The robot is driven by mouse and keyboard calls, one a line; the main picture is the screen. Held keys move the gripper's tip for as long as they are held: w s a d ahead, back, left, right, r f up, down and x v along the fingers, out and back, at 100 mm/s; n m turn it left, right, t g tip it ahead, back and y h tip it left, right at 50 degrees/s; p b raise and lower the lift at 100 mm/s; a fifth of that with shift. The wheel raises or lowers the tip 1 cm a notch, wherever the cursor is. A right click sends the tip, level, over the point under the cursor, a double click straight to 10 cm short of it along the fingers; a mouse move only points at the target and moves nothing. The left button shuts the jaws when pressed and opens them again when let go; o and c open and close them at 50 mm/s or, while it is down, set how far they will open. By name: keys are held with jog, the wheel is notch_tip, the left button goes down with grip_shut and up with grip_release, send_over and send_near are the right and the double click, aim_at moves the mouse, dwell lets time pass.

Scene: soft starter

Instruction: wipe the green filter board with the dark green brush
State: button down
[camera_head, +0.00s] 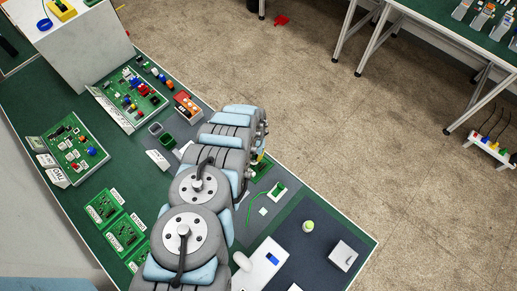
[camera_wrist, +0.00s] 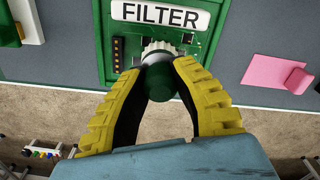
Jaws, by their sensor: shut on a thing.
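The green filter board (camera_wrist: 215,18) shows at the top of the wrist view, with a white label reading FILTER. A black connector strip is on its left side. My gripper (camera_wrist: 161,68) has yellow ribbed fingers, shut on the dark green brush (camera_wrist: 161,86). The white bristle head (camera_wrist: 158,49) of the brush lies over the near part of the board, between the fingertips. I cannot tell for sure whether the bristles touch the board. In the head view my arm hides most of my gripper, the brush and the board.
In the wrist view a pink sheet with a pink block (camera_wrist: 298,80) lies right of the board. In the head view, component boards (camera_head: 72,148) and small labelled green boards (camera_head: 123,235) fill the left of the bench. A white block (camera_head: 343,256) stands near the right corner.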

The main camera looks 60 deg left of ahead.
aim_at(258, 164)
jog(key=shift+w+d+p, duration=0.2)
jog(key=shift+d+p, duration=0.05)
jog(key=shift+d, duration=0.35)
jog(key=shift+w+d+p, duration=0.2)
jog(key=shift+d, duration=0.35)
jog(key=shift+d+r+p, duration=0.1)
jog(key=shift+r+p, duration=0.2)
notch_tip(258, 164, up, 7)
jog(key=p, duration=0.2)
jog(key=shift+r, duration=0.2)
